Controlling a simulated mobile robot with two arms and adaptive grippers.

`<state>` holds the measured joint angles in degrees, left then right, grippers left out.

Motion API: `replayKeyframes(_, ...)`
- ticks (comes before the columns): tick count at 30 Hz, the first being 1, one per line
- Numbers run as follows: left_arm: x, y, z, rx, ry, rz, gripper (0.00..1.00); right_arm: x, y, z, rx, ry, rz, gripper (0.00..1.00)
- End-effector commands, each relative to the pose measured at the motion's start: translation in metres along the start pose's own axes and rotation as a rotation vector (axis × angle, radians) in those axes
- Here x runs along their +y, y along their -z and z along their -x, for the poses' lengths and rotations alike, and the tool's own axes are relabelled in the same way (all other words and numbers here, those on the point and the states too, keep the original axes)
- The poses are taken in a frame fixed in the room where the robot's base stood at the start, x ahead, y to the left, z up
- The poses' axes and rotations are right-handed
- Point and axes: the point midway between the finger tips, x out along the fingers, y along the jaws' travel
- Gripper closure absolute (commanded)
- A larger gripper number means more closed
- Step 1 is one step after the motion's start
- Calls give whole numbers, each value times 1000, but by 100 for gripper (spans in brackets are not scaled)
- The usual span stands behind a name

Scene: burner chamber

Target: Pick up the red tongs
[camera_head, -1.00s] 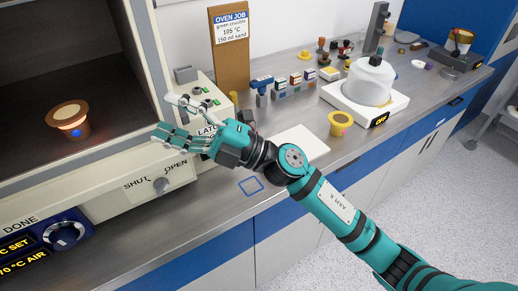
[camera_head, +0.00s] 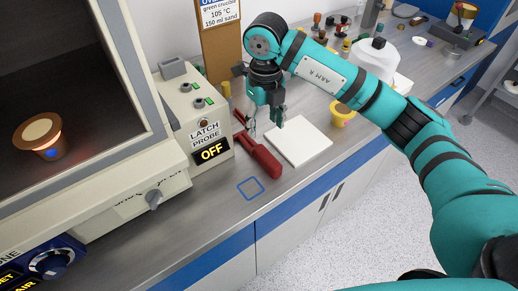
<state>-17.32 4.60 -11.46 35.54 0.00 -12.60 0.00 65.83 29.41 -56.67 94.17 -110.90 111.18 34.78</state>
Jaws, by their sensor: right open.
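The red tongs (camera_head: 264,160) lie on the metal counter between the latch probe box and a white square plate. Their thick red handles point toward the counter's front edge, and their far end reaches back toward the box. My right gripper (camera_head: 265,128) points down just above and behind the handles, near the tongs' far part. Its fingers are apart with nothing held between them. I cannot tell whether a finger touches the tongs. My left gripper is not in view.
The white plate (camera_head: 299,143) lies right of the tongs. The latch probe box (camera_head: 194,118) reads OFF at their left. The oven (camera_head: 150,160) holds a glowing crucible (camera_head: 42,136). A yellow cup (camera_head: 342,115) stands beyond the plate.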

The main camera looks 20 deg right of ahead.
Motion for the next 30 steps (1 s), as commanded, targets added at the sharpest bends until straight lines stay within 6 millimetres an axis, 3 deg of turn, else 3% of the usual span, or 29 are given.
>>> replayKeyframes(4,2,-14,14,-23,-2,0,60,1,1,-31,5,-3,0,42)
replayKeyframes(9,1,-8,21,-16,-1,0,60,1,0,-59,2,-3,1,42)
replayKeyframes(18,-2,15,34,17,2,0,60,1,1,-83,3,-4,1,42)
replayKeyframes(24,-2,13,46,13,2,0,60,1,0,-113,2,-4,1,42)
replayKeyframes(30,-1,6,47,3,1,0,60,0,0,-123,-1,-3,2,42)
